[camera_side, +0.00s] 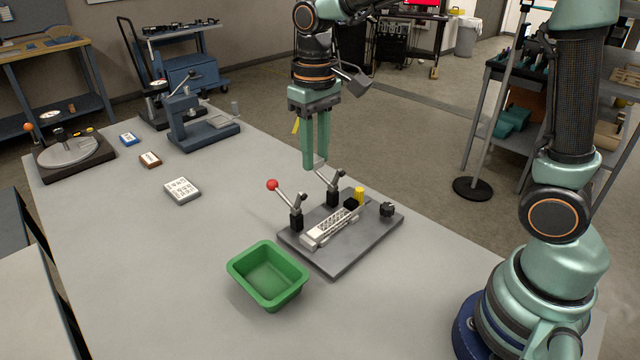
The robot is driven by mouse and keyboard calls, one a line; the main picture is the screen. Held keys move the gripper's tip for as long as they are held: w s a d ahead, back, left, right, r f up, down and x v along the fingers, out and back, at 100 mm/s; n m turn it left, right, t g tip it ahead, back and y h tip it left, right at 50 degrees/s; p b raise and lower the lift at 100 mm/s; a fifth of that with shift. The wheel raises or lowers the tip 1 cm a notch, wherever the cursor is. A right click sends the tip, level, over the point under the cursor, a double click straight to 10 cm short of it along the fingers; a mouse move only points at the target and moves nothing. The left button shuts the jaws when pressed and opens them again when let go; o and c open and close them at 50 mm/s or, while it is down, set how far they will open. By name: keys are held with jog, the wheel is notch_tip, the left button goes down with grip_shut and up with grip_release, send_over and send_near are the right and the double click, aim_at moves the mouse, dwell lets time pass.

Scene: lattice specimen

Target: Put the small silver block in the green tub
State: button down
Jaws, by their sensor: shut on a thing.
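My gripper (315,160) points down above the far side of the grey fixture plate, its two green fingers close together. The green tub (236,271) stands upright on the table, in front of and to the left of the fixture. Its inside looks empty. The gripper is up and behind the tub, apart from it.
The fixture plate (345,252) carries a light lattice bar (332,226), a red-knobbed lever (272,185), a second lever and a yellow peg (359,194). A white-topped box (182,190) and a blue press (190,125) stand left. The table left of the tub is clear.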

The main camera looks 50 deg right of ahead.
notch_tip(320, 180, up, 3)
jog(key=shift+a+r, duration=0.1)
jog(key=shift+a+f, duration=0.25)
jog(key=shift+a, duration=0.05)
jog(key=s+a+f, duration=0.1)
jog(key=a+f, duration=0.3)
jog(key=f, duration=0.1)
jog(key=s+a+f, duration=0.1)
jog(key=a+f, duration=0.3)
jog(key=f, duration=0.2)
jog(key=s+a+f, duration=0.1)
jog(key=a+f, duration=0.3)
jog(key=f, duration=0.1)
jog(key=shift+s+a+f, duration=0.25)
jog(key=shift+f, duration=0.75)
jog(key=shift+c, duration=0.3)
grip_release()
jog(key=shift+r, duration=0.1)
